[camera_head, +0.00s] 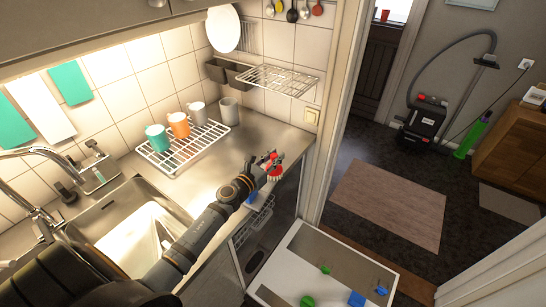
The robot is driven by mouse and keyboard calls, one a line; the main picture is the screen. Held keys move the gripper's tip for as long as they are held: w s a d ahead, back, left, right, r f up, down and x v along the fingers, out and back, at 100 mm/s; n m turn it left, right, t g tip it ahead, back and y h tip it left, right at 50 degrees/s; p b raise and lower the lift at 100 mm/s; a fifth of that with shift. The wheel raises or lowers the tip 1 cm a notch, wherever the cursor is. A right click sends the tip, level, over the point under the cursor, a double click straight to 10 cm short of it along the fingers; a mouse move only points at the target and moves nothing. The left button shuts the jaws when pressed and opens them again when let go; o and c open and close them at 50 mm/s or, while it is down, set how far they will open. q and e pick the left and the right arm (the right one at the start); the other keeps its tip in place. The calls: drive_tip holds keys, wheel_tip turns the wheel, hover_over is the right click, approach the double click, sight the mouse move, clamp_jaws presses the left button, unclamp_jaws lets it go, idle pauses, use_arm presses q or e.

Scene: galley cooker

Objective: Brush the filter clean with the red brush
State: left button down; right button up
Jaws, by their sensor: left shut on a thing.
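My left gripper (268,168) is over the right end of the steel counter, close to the wall edge. It is shut on the red brush (275,173), whose red part shows at the fingers; the fingers and wrist hide some of it. I cannot pick out the filter for certain in this view. My right gripper is not in view.
An open appliance with a rack (254,226) lies below the counter edge. A pale open door or tray (283,262) holds small blue and green items. A white dish rack (197,155) with several cups stands behind my arm. The sink (103,212) is at left.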

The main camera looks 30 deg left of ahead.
use_arm(q)
drive_tip(key=shift+d, duration=0.85)
drive_tip(key=shift+a+f+b, duration=0.15)
drive_tip(key=shift+a+b, duration=0.15)
drive_tip(key=shift+a, duration=0.95)
drive_tip(key=shift+d+r, duration=0.2)
drive_tip(key=shift+d, duration=0.3)
drive_tip(key=shift+d+p, duration=0.45)
drive_tip(key=shift+d, duration=0.3)
drive_tip(key=shift+a+f+b, duration=0.15)
drive_tip(key=shift+a+b, duration=0.25)
drive_tip(key=shift+a, duration=0.2)
